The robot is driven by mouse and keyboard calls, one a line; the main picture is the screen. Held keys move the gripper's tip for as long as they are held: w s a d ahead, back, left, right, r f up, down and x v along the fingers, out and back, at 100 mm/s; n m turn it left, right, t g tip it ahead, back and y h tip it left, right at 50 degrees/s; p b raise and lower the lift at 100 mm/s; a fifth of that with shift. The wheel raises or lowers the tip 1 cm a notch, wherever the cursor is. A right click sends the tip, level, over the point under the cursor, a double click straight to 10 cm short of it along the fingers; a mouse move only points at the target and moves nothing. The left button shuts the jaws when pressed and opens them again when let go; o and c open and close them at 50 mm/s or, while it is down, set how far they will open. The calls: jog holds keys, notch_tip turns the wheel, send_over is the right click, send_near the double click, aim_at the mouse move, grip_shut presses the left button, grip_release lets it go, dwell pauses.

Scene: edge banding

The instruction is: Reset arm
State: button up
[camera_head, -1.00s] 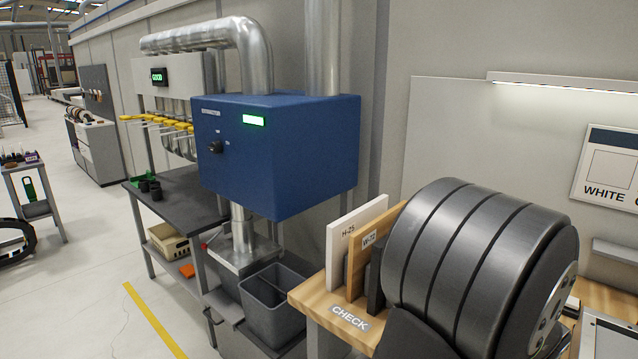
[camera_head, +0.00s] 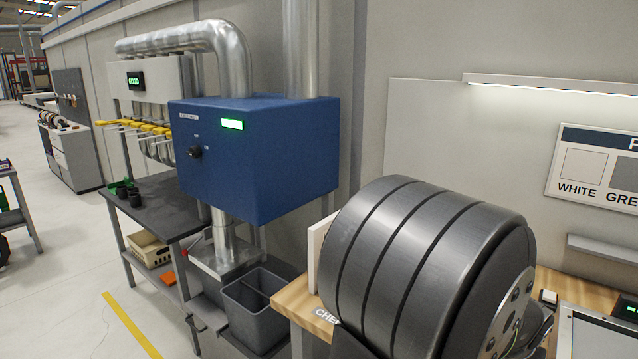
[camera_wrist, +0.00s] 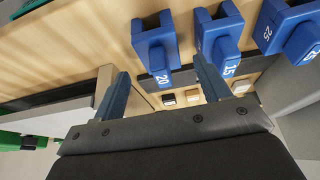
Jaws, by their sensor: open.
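My gripper (camera_wrist: 162,76) is open in the wrist view, its two blue-grey fingers wide apart with nothing between them. The gripper is not visible in the head view. There, my arm's thick dark link fills the lower right and hides much of the wooden bench (camera_head: 300,299) and its "CHECK" label.
A blue extractor box (camera_head: 255,160) with a lit green display hangs at the centre, above a grey bin (camera_head: 252,325). A dark side table (camera_head: 165,207) stands left. A colour chart (camera_head: 600,170) is on the right wall. Small tiles (camera_wrist: 193,97) lie below the blue blocks.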

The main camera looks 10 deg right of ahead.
jog(key=x, duration=0.5)
jog(key=shift+f, duration=0.3)
notch_tip(320, 180, up, 5)
jog(key=shift+w+d+f, duration=0.1)
jog(key=shift+f, duration=0.15)
jog(key=s+r, duration=0.7)
jog(key=s, duration=0.5)
jog(key=w+r, duration=1.2)
jog(key=w, duration=0.4)
jog(key=w+a+r, duration=0.9)
jog(key=w+r, duration=0.3)
jog(key=r, duration=0.1)
jog(key=shift+r, duration=0.15)
jog(key=shift+w+a, duration=0.1)
jog(key=s+d+f, duration=0.9)
jog(key=s+f, duration=0.4)
jog(key=f, duration=0.1)
jog(key=shift+s+d+f+n, duration=0.15)
jog(key=shift+s+f+n, duration=0.05)
jog(key=shift+s+n, duration=0.1)
